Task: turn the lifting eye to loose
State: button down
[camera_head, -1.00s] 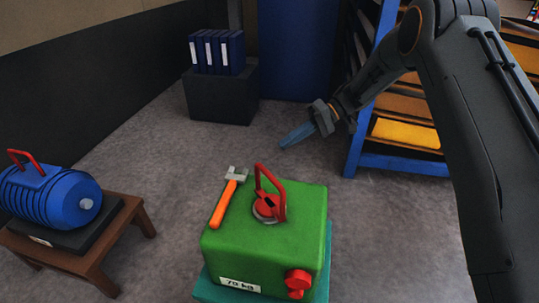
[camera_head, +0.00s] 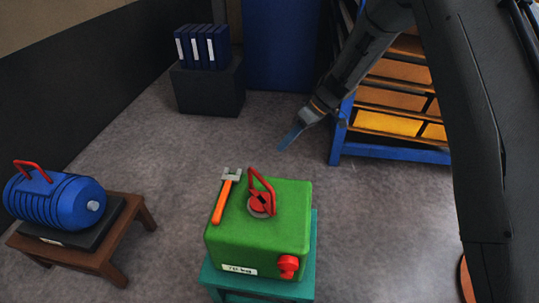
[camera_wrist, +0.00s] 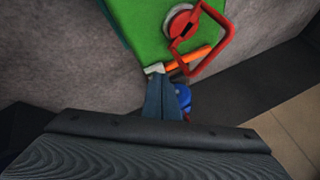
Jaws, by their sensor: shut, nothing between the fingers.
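The red lifting eye (camera_head: 262,190) stands upright on a round grey-and-red base on top of the green casting (camera_head: 284,225). In the wrist view the lifting eye (camera_wrist: 203,35) is at the upper right, beyond the fingertips. My gripper (camera_head: 290,137) is shut and empty, in the air above and behind the casting, apart from the eye. In the wrist view my gripper (camera_wrist: 167,98) points toward the casting (camera_wrist: 150,30). Any loose or tight marking at the eye's base is too small to read.
An orange-handled hammer (camera_head: 223,199) lies on the casting, left of the eye. A red knob (camera_head: 288,266) sits on the casting's front. The casting rests on a teal stand (camera_head: 314,240). A blue motor (camera_head: 60,202) is at left, a blue rack (camera_head: 390,152) at back right.

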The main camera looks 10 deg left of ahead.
jog(key=s+a+f+p, duration=0.4)
jog(key=s+a+f, duration=0.1)
jog(key=a+f, duration=0.2)
jog(key=shift+s+a+f, duration=0.2)
jog(key=shift+f, duration=0.1)
jog(key=shift+a, duration=0.15)
dwell(0.4)
jog(key=shift+s+a+n+g+b, duration=0.1)
jog(key=shift+a+n+g+b, duration=0.1)
jog(key=shift+n+g+b, duration=0.25)
jog(key=shift+s+a+n+g+h+b, duration=0.25)
jog(key=shift+s+a+n+b, duration=0.25)
jog(key=shift+a, duration=0.2)
jog(key=shift+s+a+n+g+h+b, duration=0.1)
jog(key=shift+s+a+n+h+b, duration=0.15)
jog(key=shift+s+a+n+b, duration=0.35)
jog(key=shift+s+a+p, duration=0.3)
jog(key=shift+s+a, duration=0.2)
jog(key=shift+s, duration=0.1)
jog(key=shift+s, duration=0.1)
